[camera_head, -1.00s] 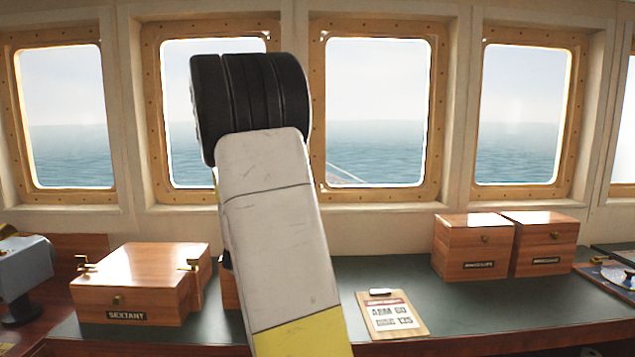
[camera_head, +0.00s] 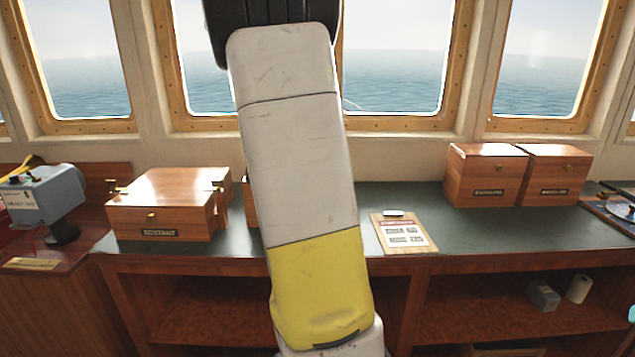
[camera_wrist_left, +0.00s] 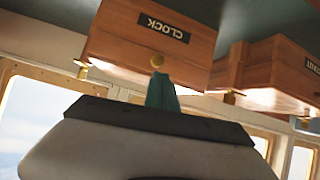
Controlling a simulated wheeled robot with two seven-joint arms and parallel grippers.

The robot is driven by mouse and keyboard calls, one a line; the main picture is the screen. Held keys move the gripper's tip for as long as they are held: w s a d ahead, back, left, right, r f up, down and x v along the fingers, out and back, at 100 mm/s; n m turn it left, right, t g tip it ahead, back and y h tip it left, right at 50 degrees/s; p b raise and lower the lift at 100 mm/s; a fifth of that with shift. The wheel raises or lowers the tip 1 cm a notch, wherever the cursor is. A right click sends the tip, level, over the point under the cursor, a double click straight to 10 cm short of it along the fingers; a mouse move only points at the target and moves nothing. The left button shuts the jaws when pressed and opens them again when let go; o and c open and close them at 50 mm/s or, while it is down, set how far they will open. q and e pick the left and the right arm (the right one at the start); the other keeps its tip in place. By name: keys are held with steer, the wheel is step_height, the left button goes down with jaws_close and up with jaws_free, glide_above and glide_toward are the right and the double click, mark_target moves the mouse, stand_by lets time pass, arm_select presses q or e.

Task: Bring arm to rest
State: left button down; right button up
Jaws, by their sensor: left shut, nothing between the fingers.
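One of my arms, white with a yellow band (camera_head: 318,290), stands upright across the middle of the head view, its black joint cut off at the top.
The green counter (camera_head: 300,240) holds a SEXTANT box (camera_head: 165,205), a clipboard (camera_head: 404,233) and two wooden boxes (camera_head: 485,172) (camera_head: 553,174) at right. A grey instrument (camera_head: 50,195) stands at left. Open shelves (camera_head: 510,300) lie below the counter. My arm hides part of the counter.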

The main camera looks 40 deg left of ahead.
arm_select(q)
steer(key=s+d+f, duration=0.3)
steer(key=s, duration=0.1)
steer(key=shift+s+d, duration=0.15)
steer(key=shift+d, duration=0.25)
